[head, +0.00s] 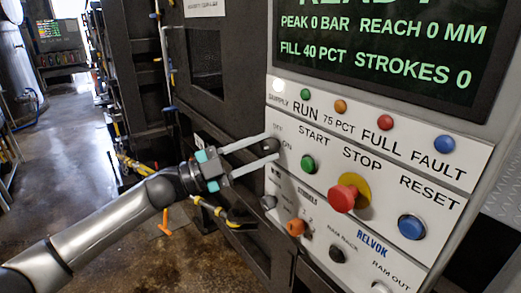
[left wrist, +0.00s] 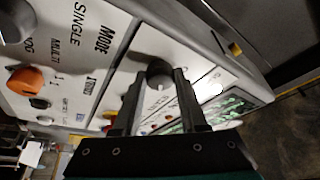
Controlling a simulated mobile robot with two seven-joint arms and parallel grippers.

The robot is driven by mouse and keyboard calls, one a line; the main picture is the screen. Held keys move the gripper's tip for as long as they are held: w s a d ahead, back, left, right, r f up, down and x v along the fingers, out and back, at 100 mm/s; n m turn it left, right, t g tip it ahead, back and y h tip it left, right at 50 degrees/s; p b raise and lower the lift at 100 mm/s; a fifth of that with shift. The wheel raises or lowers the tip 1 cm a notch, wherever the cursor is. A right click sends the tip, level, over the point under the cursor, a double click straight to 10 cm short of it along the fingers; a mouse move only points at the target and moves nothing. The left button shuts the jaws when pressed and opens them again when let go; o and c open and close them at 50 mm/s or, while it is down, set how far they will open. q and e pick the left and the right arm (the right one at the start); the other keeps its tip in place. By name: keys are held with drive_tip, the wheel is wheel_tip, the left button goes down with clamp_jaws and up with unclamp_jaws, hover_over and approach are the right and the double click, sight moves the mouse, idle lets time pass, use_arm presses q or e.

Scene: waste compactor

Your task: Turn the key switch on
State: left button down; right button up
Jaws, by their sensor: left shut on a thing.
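The key switch (head: 275,146) is a dark round knob beside the OFF and ON labels at the left edge of the white control panel. My left gripper (head: 271,148) reaches it from the left, with one finger above it and one below. In the left wrist view the knob (left wrist: 158,72) sits between the fingertips of my left gripper (left wrist: 159,77), which is shut on it. A pale mark shows on the knob's near side. The fingers partly hide the switch in the head view. My right gripper is not in view.
The panel also carries a green START button (head: 308,164), a red STOP button (head: 342,198) on a yellow plate, a blue RESET button (head: 411,227) and an orange knob (head: 296,228). Above is a screen (head: 395,50) with green text. Open floor (head: 60,160) lies at the left.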

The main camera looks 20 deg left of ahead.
use_arm(q)
drive_tip(key=shift+c, duration=2.2)
unclamp_jaws()
drive_tip(key=b+v, duration=0.4)
drive_tip(key=v, duration=1.1)
drive_tip(key=shift+a, duration=0.1)
drive_tip(key=shift+f, duration=0.15)
